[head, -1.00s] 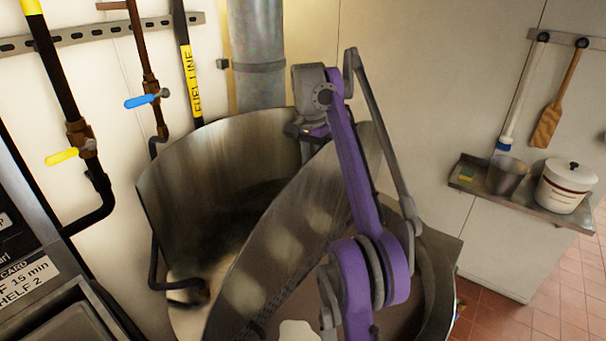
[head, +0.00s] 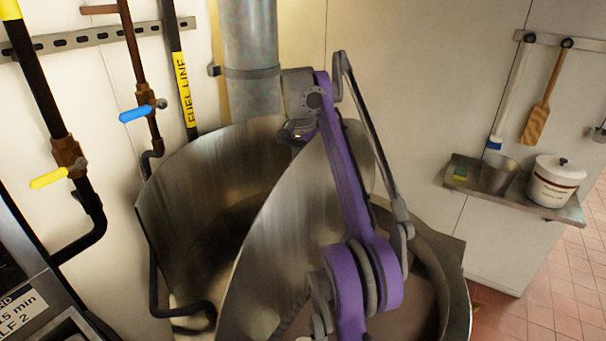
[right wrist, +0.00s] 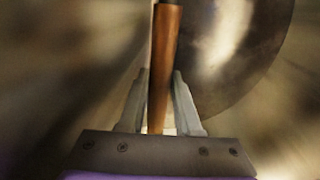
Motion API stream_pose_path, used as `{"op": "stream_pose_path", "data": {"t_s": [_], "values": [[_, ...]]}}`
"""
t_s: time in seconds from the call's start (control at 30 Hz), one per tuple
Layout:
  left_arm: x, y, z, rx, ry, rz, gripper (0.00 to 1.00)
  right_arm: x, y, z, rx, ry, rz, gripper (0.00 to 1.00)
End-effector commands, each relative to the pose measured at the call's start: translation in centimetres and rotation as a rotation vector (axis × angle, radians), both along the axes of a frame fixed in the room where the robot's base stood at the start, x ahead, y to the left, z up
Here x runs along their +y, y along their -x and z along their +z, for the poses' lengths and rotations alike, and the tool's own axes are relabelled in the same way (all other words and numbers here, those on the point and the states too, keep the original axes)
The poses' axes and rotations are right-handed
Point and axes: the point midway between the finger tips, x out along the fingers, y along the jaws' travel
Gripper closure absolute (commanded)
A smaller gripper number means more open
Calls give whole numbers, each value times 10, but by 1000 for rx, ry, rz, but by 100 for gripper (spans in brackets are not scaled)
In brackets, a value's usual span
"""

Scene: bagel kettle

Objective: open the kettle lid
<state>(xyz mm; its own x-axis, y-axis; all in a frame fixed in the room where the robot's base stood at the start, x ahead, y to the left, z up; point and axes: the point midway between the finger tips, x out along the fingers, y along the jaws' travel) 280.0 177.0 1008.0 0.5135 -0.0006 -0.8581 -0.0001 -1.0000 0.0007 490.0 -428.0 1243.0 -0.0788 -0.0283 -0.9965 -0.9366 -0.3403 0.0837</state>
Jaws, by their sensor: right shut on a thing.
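The large steel kettle (head: 458,300) stands open at its right side, with its rim and part of its inside showing. Its steel lid (head: 285,235) is tilted up steeply across the middle of the head view. My purple right arm reaches over the kettle to the lid's far upper part, where my right gripper (head: 302,134) shows small and partly hidden. In the right wrist view, my right gripper (right wrist: 158,80) is shut on a brown bar-like handle (right wrist: 164,60), with a finger on each side. A round steel surface shows behind it. My left gripper is out of view.
A curved steel wall (head: 190,195) stands left of the lid, with a grey flue pipe (head: 250,70) behind. Pipes with a blue valve lever (head: 136,114) and a yellow one (head: 49,178) run at left. A wall shelf (head: 540,203) holds a white crock (head: 556,183) at right.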

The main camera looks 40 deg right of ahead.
Motion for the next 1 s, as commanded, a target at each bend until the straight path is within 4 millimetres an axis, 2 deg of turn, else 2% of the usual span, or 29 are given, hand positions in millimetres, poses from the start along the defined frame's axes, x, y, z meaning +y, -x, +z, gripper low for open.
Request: {"op": "stream_pose_path", "data": {"t_s": [0.37,0.4,0.53,1.0], "values": [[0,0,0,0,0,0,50,-1,0,0,-2,2,0,100],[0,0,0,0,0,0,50,-1,0,0,-2,2,0,62],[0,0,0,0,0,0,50,-1,0,0,-2,2,0,39],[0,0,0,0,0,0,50,0,0,0,0,1,0,39]]}}
